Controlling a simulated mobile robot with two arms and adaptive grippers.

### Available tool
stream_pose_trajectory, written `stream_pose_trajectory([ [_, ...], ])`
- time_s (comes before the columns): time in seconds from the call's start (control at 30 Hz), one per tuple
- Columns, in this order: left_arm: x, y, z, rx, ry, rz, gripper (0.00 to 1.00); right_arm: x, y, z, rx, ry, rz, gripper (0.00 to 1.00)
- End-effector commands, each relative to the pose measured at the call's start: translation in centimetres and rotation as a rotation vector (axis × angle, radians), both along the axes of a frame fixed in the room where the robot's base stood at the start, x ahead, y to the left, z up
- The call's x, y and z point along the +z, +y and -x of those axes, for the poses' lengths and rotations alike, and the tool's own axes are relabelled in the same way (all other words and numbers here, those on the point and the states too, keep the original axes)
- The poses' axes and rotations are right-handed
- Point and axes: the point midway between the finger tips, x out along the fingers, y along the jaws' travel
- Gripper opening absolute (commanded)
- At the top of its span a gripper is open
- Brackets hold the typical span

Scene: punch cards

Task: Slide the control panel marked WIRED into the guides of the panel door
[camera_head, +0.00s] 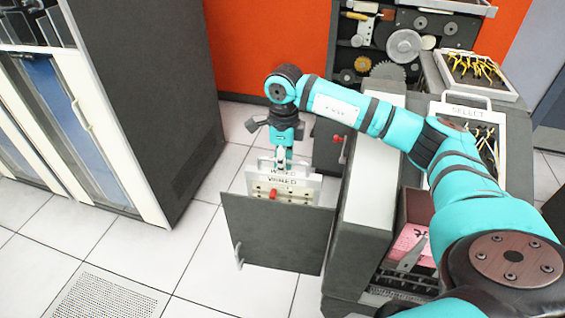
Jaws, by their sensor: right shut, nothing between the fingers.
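The control panel marked WIRED (300,183) stands upright at the top edge of the panel door (277,238). Its pale upper part with the lettering and a red piece shows; its lower part is hidden by the door. The dark grey door stands swung open from the machine, with a small handle at its left. My right gripper (284,166) points down just above the panel's top, at its handle. It is shut with nothing between its fingers. I cannot tell whether it touches the handle. My left gripper is not in view.
A panel marked SELECT (465,111) stands on the machine at right, near a tray of yellow wires (472,72). Pink cards (410,243) lie in the machine's hopper. A tall dark cabinet (150,90) stands at left. The tiled floor between is clear.

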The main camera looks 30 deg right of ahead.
Motion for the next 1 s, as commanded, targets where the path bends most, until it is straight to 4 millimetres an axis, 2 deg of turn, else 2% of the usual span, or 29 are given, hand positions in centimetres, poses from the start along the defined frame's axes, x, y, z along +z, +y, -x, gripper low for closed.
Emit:
stream_pose_trajectory([
  [0.17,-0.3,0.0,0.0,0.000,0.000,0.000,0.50,0.0,0.0,-0.1,-0.001,-0.006,-0.001,0.00],
  [1.0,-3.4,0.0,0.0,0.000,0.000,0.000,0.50,-4.2,0.0,-0.1,0.000,-0.006,-0.001,0.00],
])
